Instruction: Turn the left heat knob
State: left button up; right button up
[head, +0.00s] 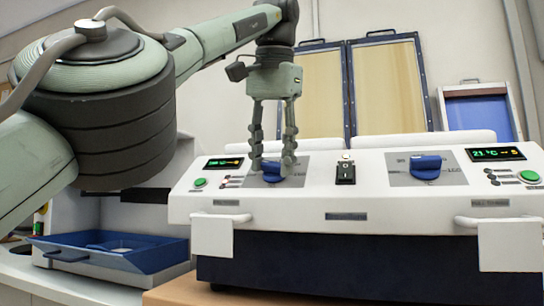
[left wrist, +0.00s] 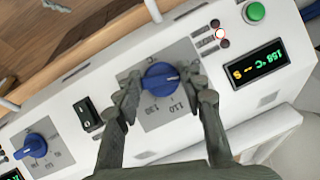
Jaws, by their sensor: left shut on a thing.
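The left heat knob (head: 271,174) is blue and sits on a grey dial plate on the white machine panel (head: 352,208). It also shows in the left wrist view (left wrist: 160,77), with 110 and 130 printed beside it. My left gripper (head: 273,164) points down over this knob, one finger on each side, and is shut on it. In the left wrist view the fingers (left wrist: 166,92) flank the knob. The small display (left wrist: 259,65) near it reads about 156 °C. My right gripper is not in view.
A second blue knob (head: 426,167) and a display (head: 496,153) reading about 21 °C are on the panel's right. A black switch (head: 345,172) stands between the knobs. Green buttons (head: 200,183), white front handles and a blue tray (head: 108,250) at left are nearby.

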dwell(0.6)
pick_arm(q)
jog(key=o, duration=1.2)
jog(key=shift+c, duration=0.2)
